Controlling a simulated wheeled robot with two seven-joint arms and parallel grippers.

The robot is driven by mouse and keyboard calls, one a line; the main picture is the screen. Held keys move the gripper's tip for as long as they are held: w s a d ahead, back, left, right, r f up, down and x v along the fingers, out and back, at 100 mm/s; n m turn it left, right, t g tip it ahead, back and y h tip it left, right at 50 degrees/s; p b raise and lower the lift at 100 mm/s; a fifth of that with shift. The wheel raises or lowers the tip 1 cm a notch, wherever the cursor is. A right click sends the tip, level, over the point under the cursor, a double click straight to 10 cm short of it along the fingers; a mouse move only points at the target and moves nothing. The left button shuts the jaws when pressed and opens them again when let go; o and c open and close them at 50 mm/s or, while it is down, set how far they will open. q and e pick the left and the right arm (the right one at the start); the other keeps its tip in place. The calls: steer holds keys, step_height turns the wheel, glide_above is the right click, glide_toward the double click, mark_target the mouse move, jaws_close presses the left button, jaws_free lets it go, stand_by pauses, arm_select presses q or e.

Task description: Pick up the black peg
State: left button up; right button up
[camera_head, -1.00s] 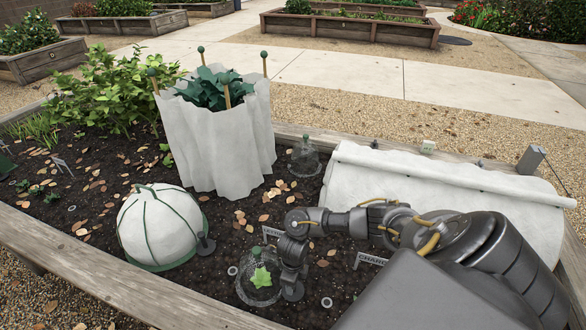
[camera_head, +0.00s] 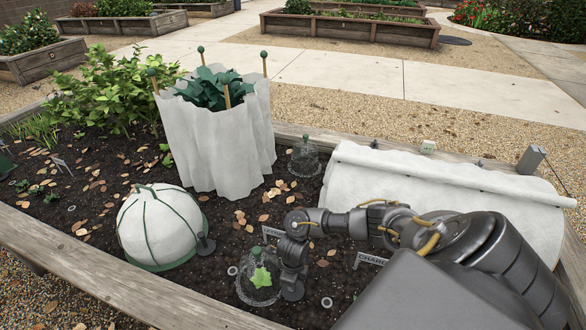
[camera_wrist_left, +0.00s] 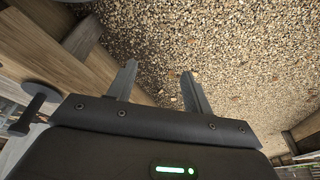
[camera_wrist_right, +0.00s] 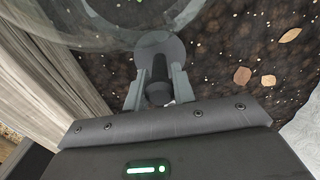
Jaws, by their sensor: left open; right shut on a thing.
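The black peg (camera_wrist_right: 157,82) shows in the right wrist view as a short dark stem with a round grey disc (camera_wrist_right: 160,48) at its far end. My right gripper (camera_wrist_right: 158,84) is shut on the stem. In the head view my right gripper (camera_head: 293,272) points down beside the clear cloche (camera_head: 258,284), and the disc (camera_head: 292,291) shows just under it at soil level. I cannot tell whether the disc touches the soil. My left gripper (camera_wrist_left: 158,80) is open and empty above gravel, and out of the head view.
A white fabric cloche (camera_head: 158,228) with a similar grey disc (camera_head: 205,245) stands to the left. A tall white wrap (camera_head: 215,145) stands behind, and a white row cover (camera_head: 430,190) lies right. A sign (camera_head: 370,260) stands near my right arm. A wooden bed edge (camera_head: 110,275) runs in front.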

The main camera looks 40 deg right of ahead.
steer(key=shift+r, duration=0.4)
arm_select(q)
steer(key=s+a+f+p, duration=0.1)
steer(key=s+f+p, duration=0.1)
steer(key=f, duration=0.3)
steer(key=s+f+p, duration=0.2)
steer(key=f, duration=0.3)
steer(key=s+a+f+g+p, duration=0.1)
steer(key=s+f+p, duration=0.1)
steer(key=f, duration=0.4)
steer(key=shift+s+a+p, duration=0.25)
steer(key=shift+a+p, duration=0.1)
arm_select(e)
step_height(320, 180, up, 17)
arm_select(q)
steer(key=shift+r, duration=0.1)
